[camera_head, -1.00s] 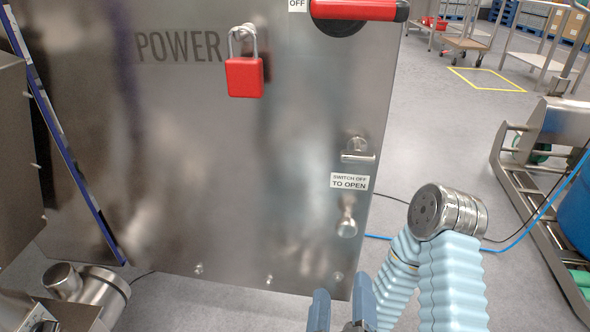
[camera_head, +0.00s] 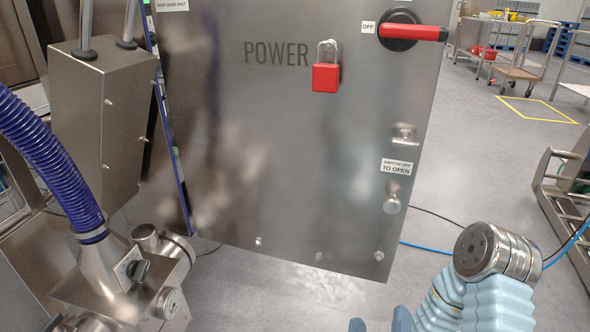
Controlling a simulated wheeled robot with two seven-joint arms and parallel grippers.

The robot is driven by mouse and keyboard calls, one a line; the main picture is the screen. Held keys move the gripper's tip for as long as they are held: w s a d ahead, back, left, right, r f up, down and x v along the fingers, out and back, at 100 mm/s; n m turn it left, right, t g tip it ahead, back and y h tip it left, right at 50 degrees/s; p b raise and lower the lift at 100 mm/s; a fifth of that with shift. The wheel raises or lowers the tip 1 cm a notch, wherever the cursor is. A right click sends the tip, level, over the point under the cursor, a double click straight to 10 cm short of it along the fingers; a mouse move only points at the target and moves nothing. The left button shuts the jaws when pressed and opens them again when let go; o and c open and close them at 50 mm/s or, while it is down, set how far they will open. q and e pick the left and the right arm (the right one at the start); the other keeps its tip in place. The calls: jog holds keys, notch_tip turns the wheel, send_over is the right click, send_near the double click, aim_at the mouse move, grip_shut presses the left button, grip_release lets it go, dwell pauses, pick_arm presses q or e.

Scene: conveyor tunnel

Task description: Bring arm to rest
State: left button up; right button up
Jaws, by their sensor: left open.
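A ribbed light blue arm section of mine with a steel joint (camera_head: 497,252) is at the lower right.
A red padlock (camera_head: 326,77) hangs on the cabinet front. A red-handled switch (camera_head: 412,32) sits at its upper right, beside an OFF label. A blue hose (camera_head: 50,155) and steel machinery (camera_head: 100,110) stand at left. Carts (camera_head: 525,55) are far right. Grey floor lies between.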

pick_arm(q)
jog(key=w+a+f+m+g+y, duration=0.1)
jog(key=w+f+m+g, duration=0.15)
jog(key=w+f, duration=0.9)
jog(key=w+a+f+g+y, duration=0.1)
jog(key=w+a+f+g, duration=0.2)
jog(key=f, duration=0.4)
jog(key=w+a+f+g, duration=0.2)
jog(key=w+a+f, duration=0.15)
jog(key=f, duration=0.25)
jog(key=s+a+f+g, duration=0.55)
jog(key=a+f, duration=0.25)
jog(key=f, duration=0.3)
jog(key=s+a+f+g, duration=0.4)
jog(key=s+a+f, duration=0.35)
jog(key=f, duration=0.25)
notch_tip(320, 180, up, 14)
jog(key=m+p, duration=0.1)
jog(key=p, duration=1.3)
jog(key=shift+w+d+r+t+h+p, duration=0.15)
jog(key=shift+w+d+t+h+p, duration=0.15)
jog(key=shift+w+d, duration=0.1)
jog(key=shift+c, duration=0.3)
